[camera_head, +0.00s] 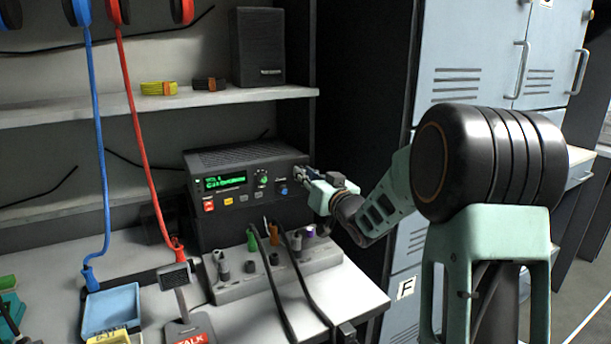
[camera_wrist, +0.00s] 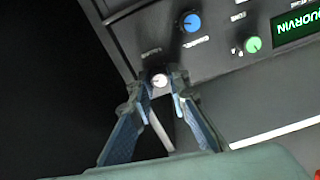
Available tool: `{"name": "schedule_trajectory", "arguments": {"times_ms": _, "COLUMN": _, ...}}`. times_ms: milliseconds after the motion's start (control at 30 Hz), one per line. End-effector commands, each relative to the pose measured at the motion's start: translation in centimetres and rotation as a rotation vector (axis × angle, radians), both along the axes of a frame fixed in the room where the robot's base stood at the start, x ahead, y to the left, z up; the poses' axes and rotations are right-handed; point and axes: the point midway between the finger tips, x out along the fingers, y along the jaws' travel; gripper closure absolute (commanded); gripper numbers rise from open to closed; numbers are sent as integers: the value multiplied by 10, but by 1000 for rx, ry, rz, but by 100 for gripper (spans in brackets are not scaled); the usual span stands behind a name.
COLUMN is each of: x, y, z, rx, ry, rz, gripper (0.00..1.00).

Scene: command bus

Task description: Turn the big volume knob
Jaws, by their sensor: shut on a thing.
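The wrist view also shows the green knob (camera_wrist: 253,45), the blue knob (camera_wrist: 191,22) and a pale white knob (camera_wrist: 158,80) near the panel's end. My gripper (camera_wrist: 161,88) has its two fingertips on either side of the white knob and is shut on it. In the head view my gripper (camera_head: 299,173) is at the radio's right end and hides the white knob. The knob labels are too blurred to read.
A grey block with several plugs and knobs (camera_head: 235,292) sits below the radio. Black cables (camera_head: 285,300) run over the desk. A talk microphone (camera_head: 175,278) and a blue tray (camera_head: 112,308) are to the left. A shelf (camera_head: 215,99) with a speaker (camera_head: 258,48) is above.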

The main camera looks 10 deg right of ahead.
Motion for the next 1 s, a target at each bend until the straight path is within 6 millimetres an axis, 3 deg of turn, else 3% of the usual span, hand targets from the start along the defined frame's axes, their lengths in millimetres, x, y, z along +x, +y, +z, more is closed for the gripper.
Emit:
{"name": "schedule_trajectory", "arguments": {"times_ms": 267, "x": 0, "y": 0, "z": -4, "rx": -112, "ry": -38, "rz": 0, "gripper": 100}}
{"name": "schedule_trajectory", "arguments": {"times_ms": 1000, "x": 0, "y": 0, "z": -4, "rx": -675, "ry": -219, "rz": 0, "gripper": 100}}
